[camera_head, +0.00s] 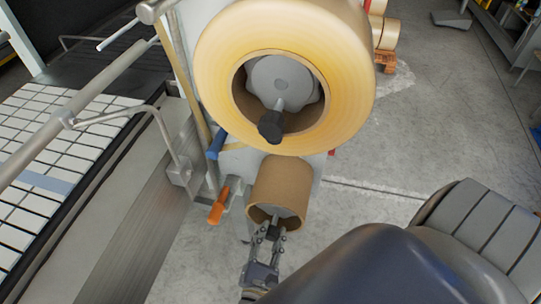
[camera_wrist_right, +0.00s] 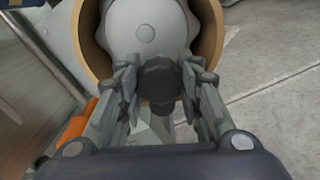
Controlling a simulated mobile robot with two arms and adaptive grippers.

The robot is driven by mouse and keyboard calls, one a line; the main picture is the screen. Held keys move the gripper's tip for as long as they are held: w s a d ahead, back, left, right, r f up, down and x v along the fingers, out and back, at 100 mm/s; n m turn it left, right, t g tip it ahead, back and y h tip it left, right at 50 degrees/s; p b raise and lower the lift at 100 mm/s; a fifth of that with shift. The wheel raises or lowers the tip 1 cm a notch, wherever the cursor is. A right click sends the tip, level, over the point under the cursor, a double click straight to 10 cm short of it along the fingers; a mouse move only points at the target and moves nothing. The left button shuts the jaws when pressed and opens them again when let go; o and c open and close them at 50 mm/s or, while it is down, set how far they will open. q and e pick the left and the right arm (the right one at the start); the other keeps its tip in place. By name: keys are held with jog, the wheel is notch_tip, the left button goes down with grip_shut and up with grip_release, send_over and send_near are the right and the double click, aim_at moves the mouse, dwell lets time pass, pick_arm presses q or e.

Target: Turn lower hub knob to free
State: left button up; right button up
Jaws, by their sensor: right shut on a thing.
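The lower hub sits inside a brown cardboard core (camera_head: 281,185), low on the grey machine. Its dark knob (camera_head: 273,231) faces me and also shows in the right wrist view (camera_wrist_right: 159,84). My right gripper (camera_head: 270,234) is around the knob, with its fingers on the left and right sides of it, shut on it. In the right wrist view the grey hub face (camera_wrist_right: 146,34) shows behind the knob, inside the core's rim. The upper hub (camera_head: 283,80) has its own black knob (camera_head: 271,126) and carries a large tan tape roll (camera_head: 284,22). My left gripper is not in view.
An orange handle (camera_head: 218,207) and a blue handle (camera_head: 217,144) stick out left of the core. A conveyor with white tiles (camera_head: 50,140) and metal rails runs along the left. More tape rolls (camera_head: 388,34) stand at the back. Grey floor (camera_head: 420,110) is open on the right.

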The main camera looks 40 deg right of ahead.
jog(key=m+b, duration=0.1)
jog(key=m, duration=0.2)
jog(key=shift+f, duration=0.1)
jog(key=m+b, duration=0.2)
jog(key=m, duration=0.1)
jog(key=shift+m+b, duration=0.3)
jog(key=m+b, duration=0.2)
jog(key=m, duration=0.1)
jog(key=shift+r+m+b, duration=0.2)
jog(key=shift+m+b, duration=1)
jog(key=shift+m, duration=0.5)
jog(key=o, duration=1.1)
jog(key=shift+w, duration=0.1)
